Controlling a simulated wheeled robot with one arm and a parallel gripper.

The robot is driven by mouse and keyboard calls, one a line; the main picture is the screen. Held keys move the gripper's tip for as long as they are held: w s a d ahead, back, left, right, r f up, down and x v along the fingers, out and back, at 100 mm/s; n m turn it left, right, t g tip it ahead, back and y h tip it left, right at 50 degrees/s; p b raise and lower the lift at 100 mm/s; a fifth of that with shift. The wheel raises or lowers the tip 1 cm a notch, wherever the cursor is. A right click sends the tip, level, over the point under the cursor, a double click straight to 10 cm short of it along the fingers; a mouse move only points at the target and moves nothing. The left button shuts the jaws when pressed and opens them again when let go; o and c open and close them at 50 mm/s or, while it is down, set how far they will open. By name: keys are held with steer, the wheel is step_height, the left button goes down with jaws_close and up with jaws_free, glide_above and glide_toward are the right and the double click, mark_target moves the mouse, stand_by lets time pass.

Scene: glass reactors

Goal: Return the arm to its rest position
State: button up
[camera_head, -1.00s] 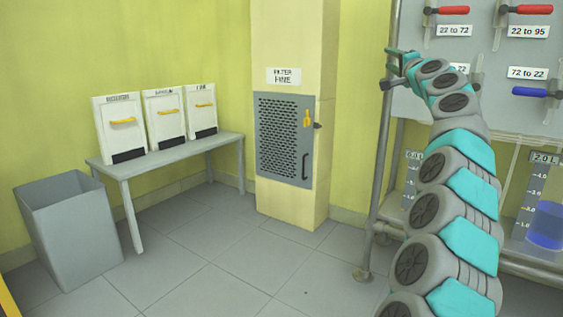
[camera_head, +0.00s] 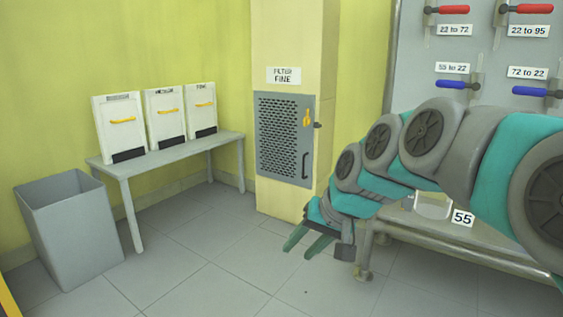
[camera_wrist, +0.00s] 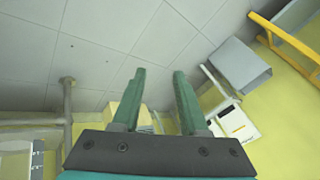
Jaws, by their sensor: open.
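My gripper (camera_head: 308,245) is open and empty in the head view, low over the floor in front of the filter column, with its fingers pointing down and left. My teal and grey arm reaches in from the right edge and bends downward. In the wrist view, the two green fingers of my gripper (camera_wrist: 158,98) stand apart with only grey floor and background between and beyond them.
A rack (camera_head: 440,245) with valve levers and a "55" label stands right, partly hidden by my arm. A filter column (camera_head: 290,215) with a grated door (camera_head: 283,140) stands behind. A table (camera_head: 170,157) with three white boxes and a grey bin (camera_head: 75,240) stand left. Floor between is clear.

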steer(key=s+d+f+g+h, duration=0.2)
steer(key=s+d+f, duration=0.25)
steer(key=s, duration=0.55)
steer(key=s+d+f+g+h, duration=0.1)
steer(key=s+d+f+g, duration=0.15)
steer(key=s+f, duration=0.5)
steer(key=s+d+f+g+h, duration=0.2)
steer(key=s+d+f, duration=0.2)
steer(key=s, duration=0.7)
steer(key=s+p+v, duration=0.3)
steer(key=p+v, duration=1.1)
steer(key=p, duration=0.1)
steer(key=shift+w+r+n, duration=0.3)
steer(key=shift+r+n, duration=0.1)
steer(key=shift+r, duration=0.15)
steer(key=shift+d+t, duration=0.1)
steer(key=shift+t, duration=0.15)
